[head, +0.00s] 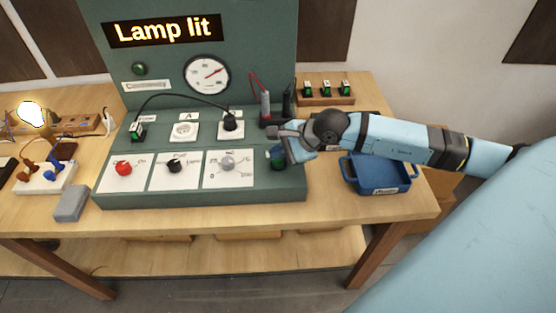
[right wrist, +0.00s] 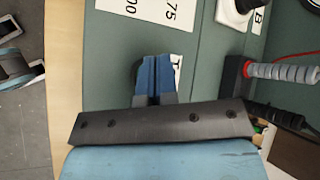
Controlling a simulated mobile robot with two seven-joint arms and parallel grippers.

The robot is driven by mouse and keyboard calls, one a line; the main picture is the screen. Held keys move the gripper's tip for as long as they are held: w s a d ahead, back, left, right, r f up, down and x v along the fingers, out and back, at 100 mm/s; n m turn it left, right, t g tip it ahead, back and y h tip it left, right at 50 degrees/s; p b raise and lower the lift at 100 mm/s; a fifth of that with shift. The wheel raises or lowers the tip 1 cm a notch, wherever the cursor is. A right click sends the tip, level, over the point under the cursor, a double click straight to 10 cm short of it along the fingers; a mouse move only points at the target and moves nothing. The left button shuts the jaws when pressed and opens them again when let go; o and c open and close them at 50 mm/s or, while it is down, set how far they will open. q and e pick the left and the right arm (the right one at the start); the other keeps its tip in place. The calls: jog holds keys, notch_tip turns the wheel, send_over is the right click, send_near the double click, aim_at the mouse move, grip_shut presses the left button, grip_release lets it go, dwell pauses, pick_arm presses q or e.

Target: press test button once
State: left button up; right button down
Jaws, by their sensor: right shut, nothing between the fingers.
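My right gripper is shut and empty, over the button's place. In the right wrist view its blue fingers (right wrist: 155,78) lie together and point at the console. I cannot tell whether the fingers touch the button. The sign (head: 165,29) reads "Lamp lit", and the bulb (head: 32,113) at the left glows. My left gripper is not in view.
A red button (head: 124,168), a black knob (head: 175,165) and a grey knob (head: 228,163) sit left of the gripper. Probes (head: 265,105) stand behind it. A blue tray (head: 378,175) lies right, under my forearm. A grey block (head: 72,203) lies left of the console.

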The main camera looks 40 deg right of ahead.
aim_at(278, 163)
dwell(0.8)
jog(key=shift+f, duration=0.1)
jog(key=shift+f+b, duration=0.3)
jog(key=shift+b, duration=0.3)
jog(key=shift+f+b, duration=0.45)
jog(key=shift+b, duration=0.1)
dwell(0.4)
jog(key=shift+r, duration=0.85)
jog(key=shift+r+p, duration=1.2)
jog(key=shift+r, duration=1.35)
